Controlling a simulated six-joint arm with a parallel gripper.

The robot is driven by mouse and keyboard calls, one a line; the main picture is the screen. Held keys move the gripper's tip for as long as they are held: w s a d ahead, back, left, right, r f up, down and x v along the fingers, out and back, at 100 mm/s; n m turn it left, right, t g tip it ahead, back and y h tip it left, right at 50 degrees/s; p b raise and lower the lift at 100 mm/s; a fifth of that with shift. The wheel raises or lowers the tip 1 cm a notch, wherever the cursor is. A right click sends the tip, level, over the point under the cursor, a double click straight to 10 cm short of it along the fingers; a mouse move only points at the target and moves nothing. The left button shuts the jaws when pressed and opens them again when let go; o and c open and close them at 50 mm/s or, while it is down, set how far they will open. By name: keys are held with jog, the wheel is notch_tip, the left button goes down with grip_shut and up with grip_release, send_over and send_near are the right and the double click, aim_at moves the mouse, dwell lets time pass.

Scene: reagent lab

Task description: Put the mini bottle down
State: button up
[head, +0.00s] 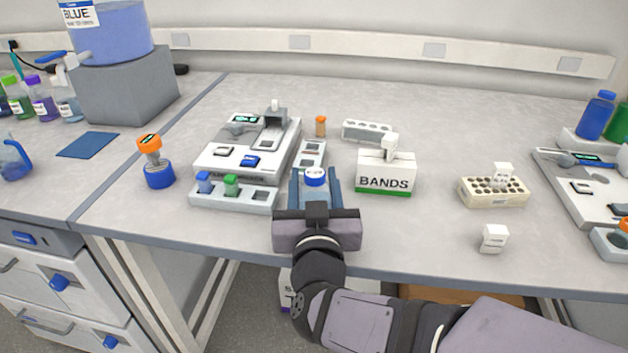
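The mini bottle (315,179), pale with a blue and white cap, is between the two blue fingers of my gripper (315,186) near the front edge of the bench. The fingers are close against both its sides, so my gripper appears shut on it. The bottle looks upright. The gripper body hides its base, and I cannot tell whether it touches the bench (420,115).
A white machine (247,148) with trays of small vials stands just left of my gripper. A white BANDS box (386,174) stands to the right, then a tube rack (493,190) and a small white block (494,238). An orange-topped blue item (158,172) is at left.

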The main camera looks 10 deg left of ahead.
aim_at(315, 198)
jog(key=shift+f, duration=0.25)
jog(key=o, duration=1.2)
jog(key=shift+b, duration=0.3)
jog(key=s, duration=0.5)
jog(key=shift+s+d+p, duration=0.15)
jog(key=shift+d+p, duration=0.1)
jog(key=shift+p, duration=0.15)
jog(key=shift+s+f+b, duration=0.15)
jog(key=shift+s+b, duration=0.15)
jog(key=shift+b, duration=0.2)
jog(key=shift+s+d+b, duration=0.2)
jog(key=shift+s+b, duration=0.25)
jog(key=shift+s, duration=0.15)
jog(key=c, duration=0.3)
